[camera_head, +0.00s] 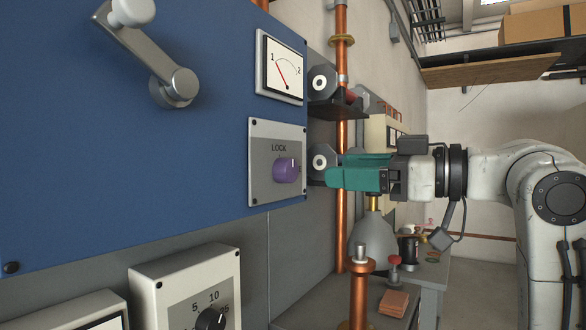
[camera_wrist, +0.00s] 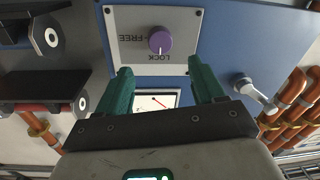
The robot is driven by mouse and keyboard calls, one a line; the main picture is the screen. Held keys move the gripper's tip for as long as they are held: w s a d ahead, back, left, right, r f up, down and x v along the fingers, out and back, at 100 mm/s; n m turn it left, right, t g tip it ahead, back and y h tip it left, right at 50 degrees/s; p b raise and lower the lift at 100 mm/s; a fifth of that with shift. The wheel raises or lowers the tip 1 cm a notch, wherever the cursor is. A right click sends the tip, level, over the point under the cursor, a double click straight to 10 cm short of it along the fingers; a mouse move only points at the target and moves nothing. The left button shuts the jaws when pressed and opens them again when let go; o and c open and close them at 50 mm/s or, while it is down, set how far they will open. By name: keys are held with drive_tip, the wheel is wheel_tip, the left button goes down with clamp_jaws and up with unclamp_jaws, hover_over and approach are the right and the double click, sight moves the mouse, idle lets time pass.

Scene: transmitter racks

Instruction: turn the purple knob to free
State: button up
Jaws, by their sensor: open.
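The purple knob (camera_head: 286,170) sits on a grey plate (camera_head: 262,160) on the blue panel, below the label LOCK in the head view. In the wrist view the knob (camera_wrist: 160,40) shows upside down; its pale mark points to LOCK, and the word FREE stands to the picture's left. My gripper (camera_head: 327,178) has teal fingers and is to the right of the knob in the head view, apart from it. In the wrist view my gripper (camera_wrist: 160,70) is open and empty, its fingertips spread wider than the knob and just below it in the picture.
A dial gauge (camera_head: 281,68) is above the knob plate. A metal crank (camera_head: 160,65) sticks out at the upper left, and it also shows in the wrist view (camera_wrist: 254,93). Copper pipes (camera_head: 341,130) and a dark bracket (camera_head: 338,108) stand beside the panel's edge.

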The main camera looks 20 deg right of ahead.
sight(293, 168)
drive_tip(key=x, duration=0.8)
drive_tip(key=shift+w+a+p, duration=0.25)
drive_tip(key=shift+w+p, duration=0.05)
drive_tip(key=c, duration=1.1)
drive_tip(key=shift+o, duration=0.2)
